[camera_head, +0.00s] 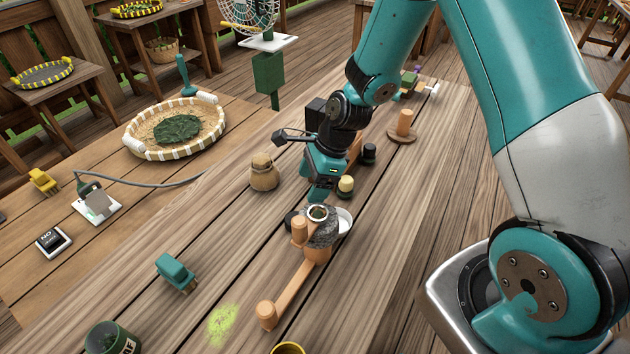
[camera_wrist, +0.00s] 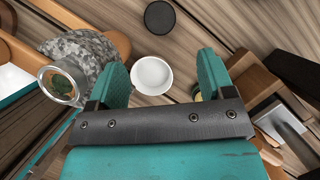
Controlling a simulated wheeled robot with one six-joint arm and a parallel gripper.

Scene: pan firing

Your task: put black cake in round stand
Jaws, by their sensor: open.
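A black round disc, likely the black cake (camera_wrist: 159,19), lies flat on the table in the wrist view, beyond my fingertips. A round wooden stand (camera_head: 402,136) with an upright peg is at the table's far right edge in the head view. My gripper (camera_head: 318,194) points down above the table, between the cloth sack and the cream-topped jar. In the wrist view my gripper (camera_wrist: 163,80) is open and empty, with a white bowl (camera_wrist: 152,74) showing between the fingers.
A cloth sack (camera_head: 264,174), a cream-topped jar (camera_head: 345,186) and a black-topped jar (camera_head: 369,153) are nearby.

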